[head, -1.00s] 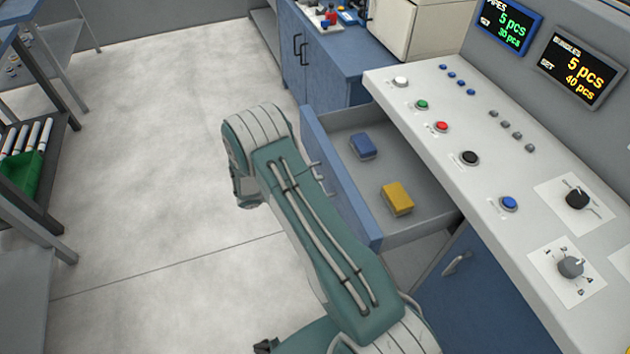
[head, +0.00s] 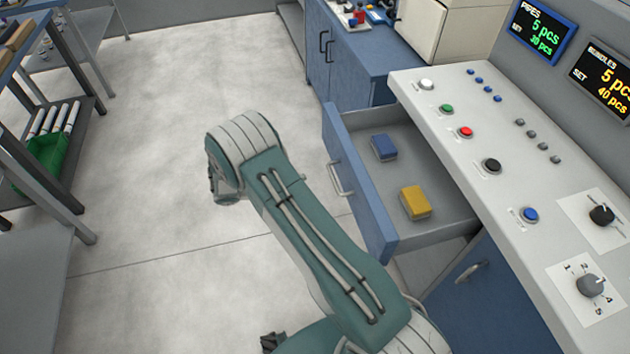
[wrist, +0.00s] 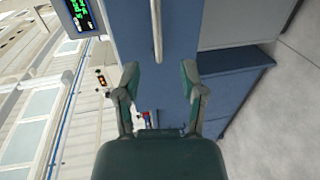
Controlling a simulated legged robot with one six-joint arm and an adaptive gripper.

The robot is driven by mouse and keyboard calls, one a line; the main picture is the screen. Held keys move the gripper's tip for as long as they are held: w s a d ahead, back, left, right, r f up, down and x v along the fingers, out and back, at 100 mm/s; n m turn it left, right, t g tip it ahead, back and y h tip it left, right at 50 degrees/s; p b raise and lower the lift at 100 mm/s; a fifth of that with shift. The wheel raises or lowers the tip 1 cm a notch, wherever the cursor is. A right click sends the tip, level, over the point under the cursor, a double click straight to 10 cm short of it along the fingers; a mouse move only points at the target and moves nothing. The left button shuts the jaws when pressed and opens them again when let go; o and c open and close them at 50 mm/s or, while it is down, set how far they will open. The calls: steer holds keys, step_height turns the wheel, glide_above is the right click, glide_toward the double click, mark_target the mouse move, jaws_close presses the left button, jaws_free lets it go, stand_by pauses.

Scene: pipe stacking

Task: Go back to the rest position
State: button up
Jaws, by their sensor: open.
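My gripper (wrist: 160,80) is open and empty in the wrist view, its two fingers apart. Beyond the fingers, a blue front with a pale bar handle (wrist: 156,30) shows, with a visible gap between handle and fingertips. In the head view my green arm reaches up from the bottom middle and bends at the left of the open drawer (head: 360,185). The fingers cannot be made out in the head view. The drawer holds a blue block (head: 383,148) and a yellow block (head: 415,202), lying apart.
A control console (head: 505,175) with buttons and knobs stands at the right. A blue cabinet (head: 350,65) stands behind the drawer. At the left, a rack holds a green bin (head: 45,160) with white pipes. The pale floor (head: 170,110) between is clear.

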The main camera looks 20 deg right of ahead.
steer(key=shift+v, duration=0.75)
